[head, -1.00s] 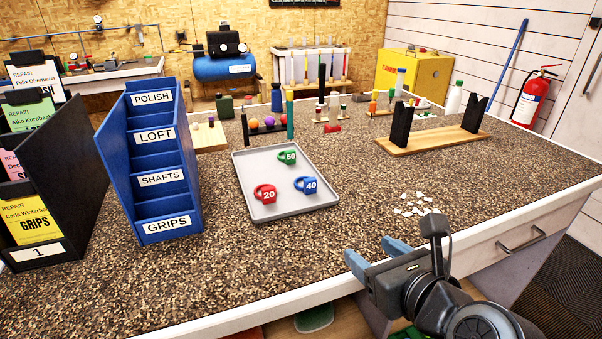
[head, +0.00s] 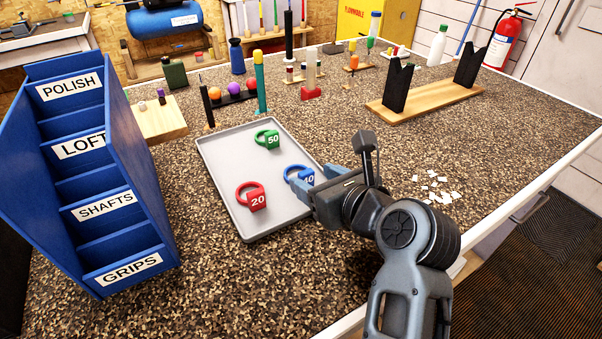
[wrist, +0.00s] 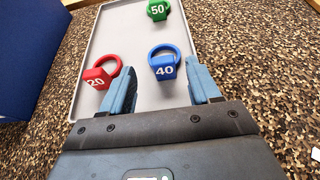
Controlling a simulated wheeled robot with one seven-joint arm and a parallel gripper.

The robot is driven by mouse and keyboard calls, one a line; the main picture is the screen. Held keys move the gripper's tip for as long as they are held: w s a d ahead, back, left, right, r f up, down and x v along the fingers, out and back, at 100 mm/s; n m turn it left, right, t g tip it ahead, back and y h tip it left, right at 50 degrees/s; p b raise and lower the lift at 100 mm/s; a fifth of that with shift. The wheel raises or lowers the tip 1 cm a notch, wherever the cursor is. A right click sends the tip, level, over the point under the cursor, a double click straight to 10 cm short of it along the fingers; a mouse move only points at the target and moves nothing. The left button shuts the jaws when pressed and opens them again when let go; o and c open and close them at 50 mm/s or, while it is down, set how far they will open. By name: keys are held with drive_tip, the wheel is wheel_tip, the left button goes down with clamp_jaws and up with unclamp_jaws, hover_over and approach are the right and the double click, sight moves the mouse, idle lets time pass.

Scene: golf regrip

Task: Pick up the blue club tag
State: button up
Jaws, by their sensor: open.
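The blue club tag (head: 297,175), a ring with a block marked 40, lies on the grey tray (head: 225,155). In the wrist view the blue tag (wrist: 163,66) lies just beyond my open fingers, a little right of the middle of the gap. My gripper (wrist: 160,85) is open and empty there. In the head view my gripper (head: 308,192) is at the tray's right side and covers part of the blue tag. The red tag (head: 251,196) marked 20 lies to the left, and the green tag (head: 267,138) marked 50 lies farther back.
A blue stepped rack (head: 95,180) stands left of the tray. Balls on a dark holder (head: 232,95) and a teal-and-yellow post (head: 260,85) stand behind it. A wooden stand with black uprights (head: 425,105) is at the right. White scraps (head: 436,188) lie on the counter.

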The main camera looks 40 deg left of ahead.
sight(308, 175)
drive_tip(key=x, duration=0.5)
drive_tip(key=shift+w+d+f, duration=0.1)
drive_tip(key=shift+w+f, duration=0.1)
drive_tip(key=c, duration=0.6)
